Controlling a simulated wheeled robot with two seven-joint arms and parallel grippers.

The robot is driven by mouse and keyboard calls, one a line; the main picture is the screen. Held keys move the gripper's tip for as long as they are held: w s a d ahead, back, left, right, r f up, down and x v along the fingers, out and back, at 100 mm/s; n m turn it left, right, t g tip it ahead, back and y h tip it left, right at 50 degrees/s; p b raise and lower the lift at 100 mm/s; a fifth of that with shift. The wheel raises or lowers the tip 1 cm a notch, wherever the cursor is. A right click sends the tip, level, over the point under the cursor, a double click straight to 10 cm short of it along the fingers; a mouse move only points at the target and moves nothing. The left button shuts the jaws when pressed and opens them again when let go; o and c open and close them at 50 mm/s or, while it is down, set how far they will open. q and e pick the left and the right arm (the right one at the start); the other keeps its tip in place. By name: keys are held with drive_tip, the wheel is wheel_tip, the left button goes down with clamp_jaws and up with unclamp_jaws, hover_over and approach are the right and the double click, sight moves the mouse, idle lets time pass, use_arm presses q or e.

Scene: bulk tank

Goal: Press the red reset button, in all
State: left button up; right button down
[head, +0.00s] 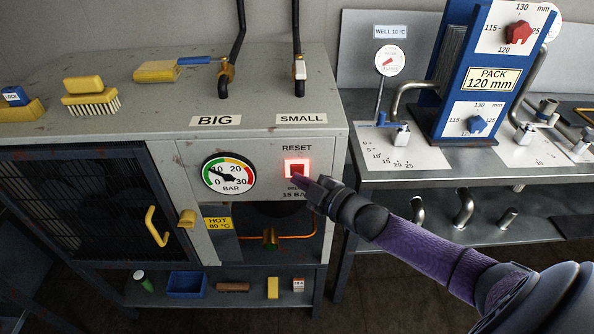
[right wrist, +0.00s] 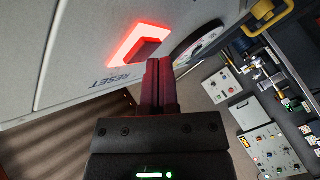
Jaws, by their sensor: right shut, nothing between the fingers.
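The red reset button (head: 296,169) is a square with a glowing red-white frame under the word RESET on the front of a grey cabinet (head: 180,150). It also shows in the right wrist view (right wrist: 139,46), lit. My right gripper (head: 325,184) is shut and empty, its fingertips just to the lower right of the button in the head view. In the right wrist view the closed fingertips (right wrist: 160,64) are close to the button's edge; I cannot tell whether they touch the panel. My left gripper is not in view.
A round pressure gauge (head: 229,173) sits left of the button. A yellow handle (head: 156,226) projects from the cabinet's door. Brushes (head: 91,98) and two hoses lie or stand on top. A steel bench (head: 440,172) with a blue pack stand is at the right.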

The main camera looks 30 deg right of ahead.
drive_tip(key=shift+w+d+b, duration=0.2)
drive_tip(key=shift+w+b, duration=0.1)
drive_tip(key=shift+w, duration=0.05)
idle(0.6)
idle(0.3)
drive_tip(key=shift+s+a+p, duration=0.45)
drive_tip(key=shift+s+p, duration=0.25)
drive_tip(key=shift+p, duration=0.15)
drive_tip(key=s+a+p, duration=0.1)
drive_tip(key=s+p, duration=0.1)
drive_tip(key=s, duration=0.1)
drive_tip(key=s+a+p, duration=0.1)
drive_tip(key=p, duration=0.1)
drive_tip(key=shift+s+a, duration=0.15)
drive_tip(key=shift+a, duration=0.15)
